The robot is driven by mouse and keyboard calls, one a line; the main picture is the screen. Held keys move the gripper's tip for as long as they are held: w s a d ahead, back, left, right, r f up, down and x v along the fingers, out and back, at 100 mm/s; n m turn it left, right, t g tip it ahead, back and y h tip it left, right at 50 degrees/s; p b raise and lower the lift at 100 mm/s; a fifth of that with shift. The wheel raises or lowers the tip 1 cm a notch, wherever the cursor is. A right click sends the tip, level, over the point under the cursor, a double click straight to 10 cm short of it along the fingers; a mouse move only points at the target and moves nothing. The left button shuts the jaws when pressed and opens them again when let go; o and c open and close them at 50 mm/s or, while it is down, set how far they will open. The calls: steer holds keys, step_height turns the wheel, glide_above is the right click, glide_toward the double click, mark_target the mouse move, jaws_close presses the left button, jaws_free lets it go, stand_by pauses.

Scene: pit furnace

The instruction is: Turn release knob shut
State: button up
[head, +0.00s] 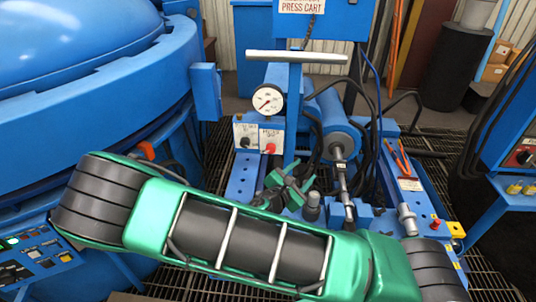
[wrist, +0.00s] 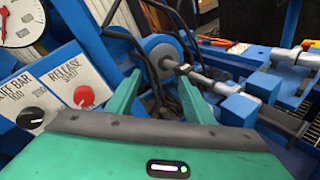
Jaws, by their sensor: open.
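The red release knob (wrist: 84,97) sits on a white plate (wrist: 72,78) lettered RELEASE, left of my fingers in the wrist view. In the head view the knob (head: 270,148) is on the panel below the dial gauge. Its pointer direction cannot be read clearly. My green gripper (wrist: 158,74) is open, with nothing between its fingers, and is apart from the knob. In the head view my gripper (head: 292,182) is just below and right of the panel.
A black knob (wrist: 30,117) sits left of the red one; its head-view image (head: 246,143) is also beside it. The dial gauge (head: 267,99) is above. A blue cylinder (head: 338,135) and black hoses stand close right. The large blue furnace (head: 90,80) fills the left.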

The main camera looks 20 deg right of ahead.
mark_target(270, 151)
steer(key=w+a+n+t+y, duration=0.35)
steer(key=a+n+t, duration=0.25)
steer(key=a+n, duration=0.45)
steer(key=shift+m+y, duration=0.45)
steer(key=shift+m, duration=0.2)
steer(key=x, duration=0.6)
steer(key=a+x, duration=0.1)
steer(key=x, duration=0.3)
steer(key=shift+w+r, duration=0.1)
steer(key=shift+w, duration=0.2)
steer(key=shift+c, duration=0.2)
